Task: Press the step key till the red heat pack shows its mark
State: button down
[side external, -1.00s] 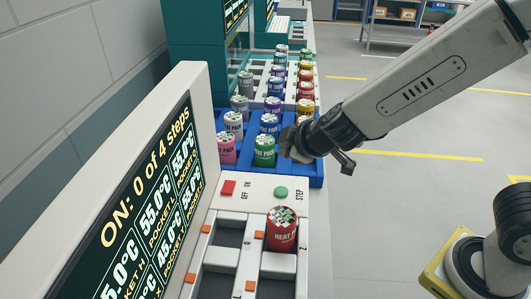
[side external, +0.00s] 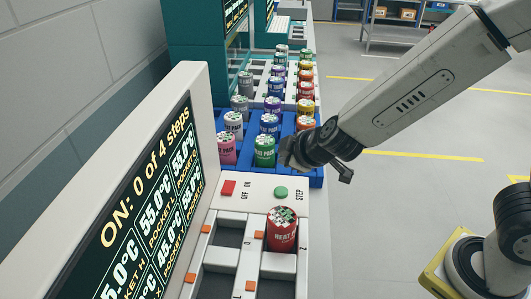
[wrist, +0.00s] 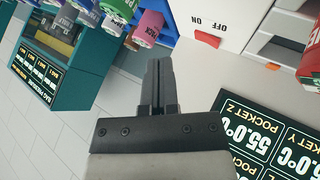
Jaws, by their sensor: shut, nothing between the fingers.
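The red heat pack (side external: 282,236) stands upright in a pocket of the white unit, its top patterned in white, dark and green. The green step key (side external: 281,192) is on the panel behind it, beside the word STEP. The screen (side external: 140,215) reads "ON: 0 of 4 steps". My gripper (side external: 290,155) is shut and empty, above and behind the step key, near the green pack in the blue tray, apart from the key. The wrist view shows its closed fingers (wrist: 158,68). The step key is not visible in the wrist view.
A red OFF/ON key (side external: 229,188) lies left of the step key. A blue tray (side external: 305,178) of several coloured packs stands just behind the panel. The tall screen housing (side external: 196,85) rises on the left. Open floor lies to the right.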

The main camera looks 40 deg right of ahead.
aim_at(279, 187)
jog(key=shift+f, duration=3.35)
jog(key=shift+f, duration=0.85)
dwell(0.6)
jog(key=shift+r, duration=0.85)
jog(key=shift+r, duration=0.1)
dwell(0.3)
jog(key=shift+r, duration=2.45)
